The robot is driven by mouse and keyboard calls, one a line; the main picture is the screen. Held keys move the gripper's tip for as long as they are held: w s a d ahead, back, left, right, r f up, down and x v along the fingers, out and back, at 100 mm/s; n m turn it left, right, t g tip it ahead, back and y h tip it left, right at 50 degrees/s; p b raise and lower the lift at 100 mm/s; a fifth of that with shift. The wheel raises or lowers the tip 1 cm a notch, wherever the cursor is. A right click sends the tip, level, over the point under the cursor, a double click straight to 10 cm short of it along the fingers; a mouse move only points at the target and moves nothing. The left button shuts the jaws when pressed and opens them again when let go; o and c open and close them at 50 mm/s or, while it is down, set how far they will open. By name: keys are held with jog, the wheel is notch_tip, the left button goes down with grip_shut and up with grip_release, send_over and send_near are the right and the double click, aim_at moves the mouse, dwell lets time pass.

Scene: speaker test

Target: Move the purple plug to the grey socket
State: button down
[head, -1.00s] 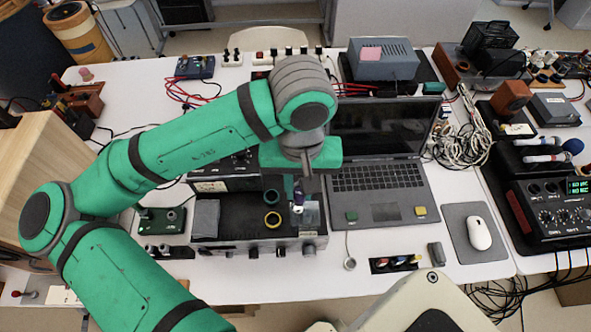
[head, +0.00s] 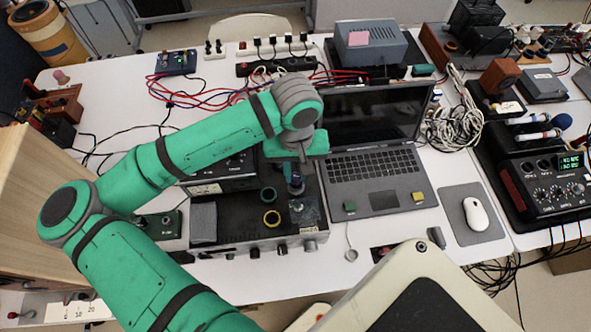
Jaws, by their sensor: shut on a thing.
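My gripper (head: 297,171) is over the black box in the middle of the table, pointing down. It is shut on the purple plug (head: 297,182), of which only a small part shows below the green hand. A small pale grey piece sits right under the plug; I cannot tell whether it is the grey socket or part of the plug, nor whether the two touch. A dark blue-green ring socket (head: 268,194) and a yellow ring socket (head: 272,218) are on the box top, left of the plug.
The black box (head: 240,232) has knobs along its front and a grey pad (head: 204,222) on its left. An open laptop (head: 375,185) stands close on the right. Red cables (head: 190,95) lie behind. A mouse (head: 476,214) is further right.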

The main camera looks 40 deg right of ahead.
aim_at(296, 176)
jog(key=shift+f, duration=0.5)
jog(key=c, duration=1.6)
grip_release()
jog(key=shift+r, duration=0.1)
notch_tip(296, 176, up, 13)
jog(key=shift+f, duration=0.15)
